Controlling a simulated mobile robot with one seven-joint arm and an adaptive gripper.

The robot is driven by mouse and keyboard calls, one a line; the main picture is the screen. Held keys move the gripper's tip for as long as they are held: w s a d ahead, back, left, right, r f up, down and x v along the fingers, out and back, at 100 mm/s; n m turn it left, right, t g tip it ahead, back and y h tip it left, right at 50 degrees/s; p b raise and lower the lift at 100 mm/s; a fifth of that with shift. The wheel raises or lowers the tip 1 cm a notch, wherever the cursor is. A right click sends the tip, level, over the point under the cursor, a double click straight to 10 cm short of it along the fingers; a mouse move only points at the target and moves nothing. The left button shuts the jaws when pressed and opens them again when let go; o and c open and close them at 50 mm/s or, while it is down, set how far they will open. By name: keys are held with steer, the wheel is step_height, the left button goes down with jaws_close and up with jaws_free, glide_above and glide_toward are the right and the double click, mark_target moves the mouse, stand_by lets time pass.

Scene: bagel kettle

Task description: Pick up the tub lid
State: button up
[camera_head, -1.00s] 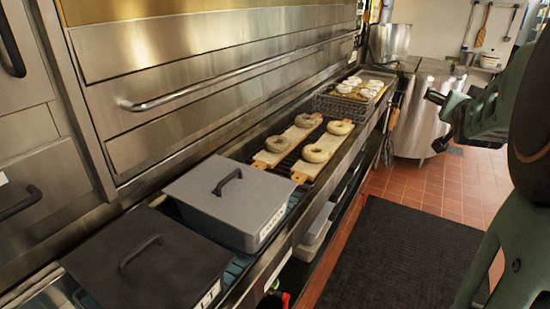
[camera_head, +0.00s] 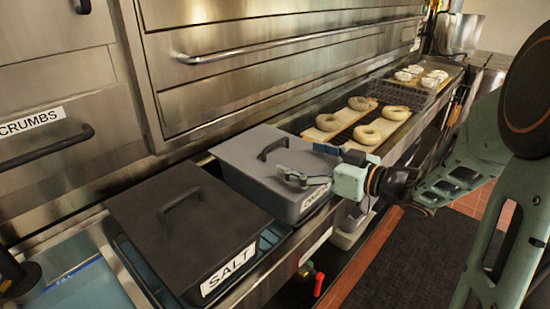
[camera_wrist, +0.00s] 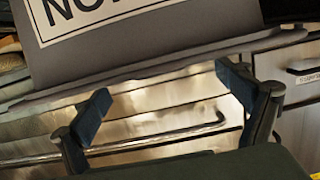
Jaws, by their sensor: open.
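Two lidded tubs stand side by side on the counter. The nearer has a black lid (camera_head: 215,208) with a bar handle and a SALT label. The farther has a grey lid (camera_head: 238,155) with a dark bar handle (camera_head: 273,148); its label (camera_head: 313,203) is partly covered by my gripper. My gripper (camera_head: 306,163) is at the right side of the grey tub, open and empty.
Boards with bagels (camera_head: 368,132) lie past the tubs, with a wire rack (camera_head: 405,92) behind them. A steel oven front with a long bar handle (camera_head: 300,43) runs along the left. A blue-lined basin (camera_head: 85,285) is at the front left. A dark floor mat (camera_head: 400,260) lies at right.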

mark_target(276, 148)
steer(key=x, duration=0.8)
steer(key=shift+w+a+b, duration=0.1)
steer(key=shift+w+b, duration=0.25)
steer(key=shift+w, duration=0.15)
steer(key=shift+r, duration=0.1)
steer(key=c, duration=1.3)
steer(key=shift+r, duration=0.1)
